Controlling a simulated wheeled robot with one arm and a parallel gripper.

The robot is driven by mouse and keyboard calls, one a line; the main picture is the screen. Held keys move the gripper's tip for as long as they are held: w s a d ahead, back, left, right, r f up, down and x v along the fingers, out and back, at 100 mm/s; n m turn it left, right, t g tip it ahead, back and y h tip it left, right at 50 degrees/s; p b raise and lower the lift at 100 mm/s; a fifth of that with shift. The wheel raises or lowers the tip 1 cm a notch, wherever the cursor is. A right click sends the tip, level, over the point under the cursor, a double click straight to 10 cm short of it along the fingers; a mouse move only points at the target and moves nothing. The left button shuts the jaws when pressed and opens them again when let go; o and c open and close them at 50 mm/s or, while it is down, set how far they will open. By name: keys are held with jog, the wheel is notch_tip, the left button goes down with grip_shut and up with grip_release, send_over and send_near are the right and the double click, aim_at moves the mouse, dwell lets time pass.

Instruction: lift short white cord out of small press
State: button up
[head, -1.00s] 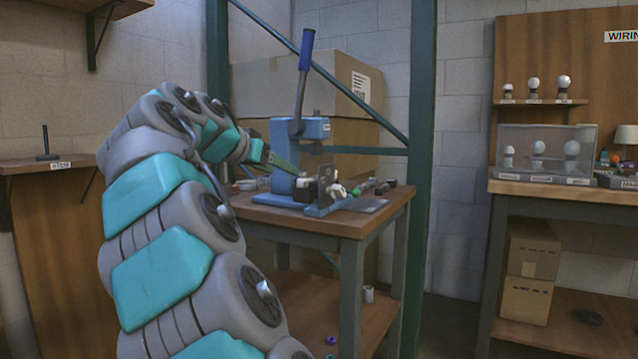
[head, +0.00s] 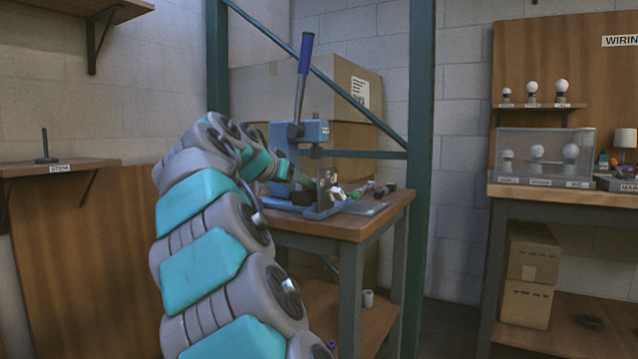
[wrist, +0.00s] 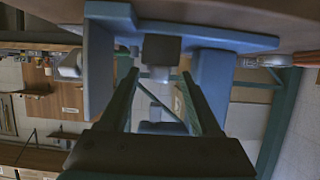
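The small blue press (head: 312,130) with its upright lever stands on the wooden workbench, and its blue frame (wrist: 98,70) fills the upper wrist view. My gripper (wrist: 157,80) is open, its two dark green fingers apart inside the press frame. A small pale piece (wrist: 160,74) under a dark block shows between the fingertips; I cannot tell whether it is the cord. A small white piece (head: 337,191) shows by the upright plate at the press front. In the head view my arm hides part of the press's left side, and the fingertips are hard to make out.
Small dark and green parts (head: 381,190) lie on the workbench (head: 350,228) right of the press. Cardboard boxes (head: 350,85) stand behind it. A green rack post (head: 421,150) rises to the right. A bulb display case (head: 545,155) stands farther right.

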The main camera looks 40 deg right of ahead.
grip_shut()
dwell(0.3)
jog(key=shift+r, duration=0.2)
